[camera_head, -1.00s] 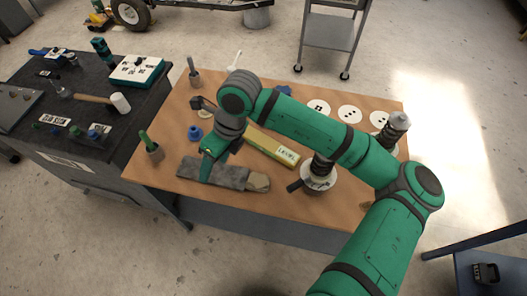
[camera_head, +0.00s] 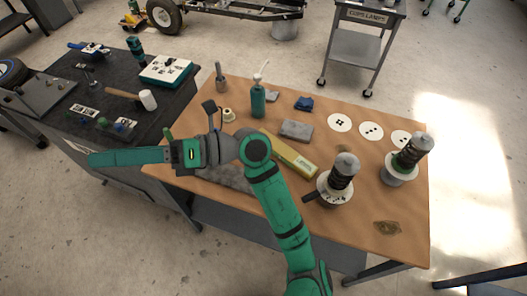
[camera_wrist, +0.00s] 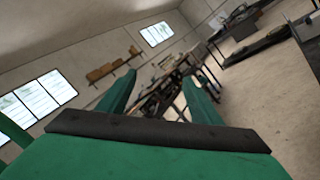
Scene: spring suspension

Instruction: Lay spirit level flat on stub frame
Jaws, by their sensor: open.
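The spirit level (camera_head: 297,159), a yellow bar with a pale label, lies on the brown-topped table. My gripper (camera_head: 95,158) points left, raised in front of the black side bench, away from the level. In the wrist view my gripper (camera_wrist: 160,95) has its two green fingers spread with nothing between them. A dark chassis frame (camera_head: 235,10) with a wheel stands on the floor at the back, cut by the picture's top edge. It may be the stub frame, but I cannot tell for sure.
The brown table (camera_head: 345,240) also holds a grey bar (camera_head: 228,176) partly under my arm, a grey block (camera_head: 296,129), a green bottle (camera_head: 258,101) and two spring units (camera_head: 338,180) (camera_head: 405,160). A grey cart (camera_head: 362,62) stands behind. Floor between table and frame is clear.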

